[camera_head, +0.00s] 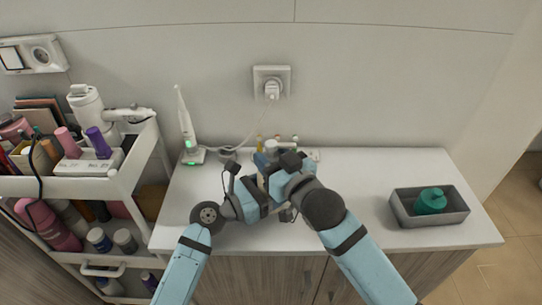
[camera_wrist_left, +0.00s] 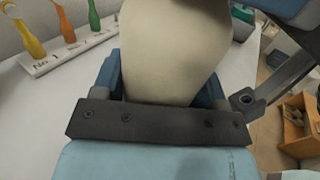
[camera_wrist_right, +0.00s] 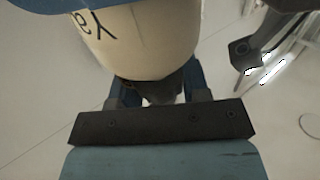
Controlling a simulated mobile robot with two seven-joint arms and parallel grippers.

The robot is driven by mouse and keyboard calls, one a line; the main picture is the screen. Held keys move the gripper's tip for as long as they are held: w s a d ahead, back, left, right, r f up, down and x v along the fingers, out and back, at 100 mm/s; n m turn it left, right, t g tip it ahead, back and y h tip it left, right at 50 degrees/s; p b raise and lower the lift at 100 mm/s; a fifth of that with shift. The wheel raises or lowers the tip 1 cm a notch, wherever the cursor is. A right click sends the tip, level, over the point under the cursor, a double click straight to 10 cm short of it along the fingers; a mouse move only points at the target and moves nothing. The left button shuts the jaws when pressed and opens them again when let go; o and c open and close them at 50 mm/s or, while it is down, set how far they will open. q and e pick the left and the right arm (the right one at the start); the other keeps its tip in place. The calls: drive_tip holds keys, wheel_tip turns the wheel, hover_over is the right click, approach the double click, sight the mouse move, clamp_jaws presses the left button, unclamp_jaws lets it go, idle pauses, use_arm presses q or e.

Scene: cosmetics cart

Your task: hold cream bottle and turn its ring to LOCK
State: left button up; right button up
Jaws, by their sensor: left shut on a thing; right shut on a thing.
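The cream bottle (camera_wrist_left: 172,45) fills the upper middle of the left wrist view, its pale body between the fingers of my left gripper (camera_head: 254,192). In the right wrist view its rounded body (camera_wrist_right: 150,42) shows part of some dark lettering. There it narrows to a dark collar, which looks like the ring (camera_wrist_right: 165,88), between the fingers of my right gripper (camera_head: 280,182). Both grippers are shut on the bottle's parts, close together above the counter. In the head view they hide nearly all of the bottle. The ring's marks and its setting cannot be read.
A grey bin (camera_head: 405,213) holding a green bottle (camera_head: 430,200) stands at right. A labelled rack (camera_wrist_left: 75,50) with colourful bottles is behind the grippers. A loaded white cart (camera_head: 85,185) stands at left.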

drive_tip(key=o, duration=0.9)
drive_tip(key=shift+o, duration=0.2)
drive_tip(key=v, duration=1.2)
use_arm(q)
drive_tip(key=o, duration=1.2)
drive_tip(key=shift+o, duration=0.2)
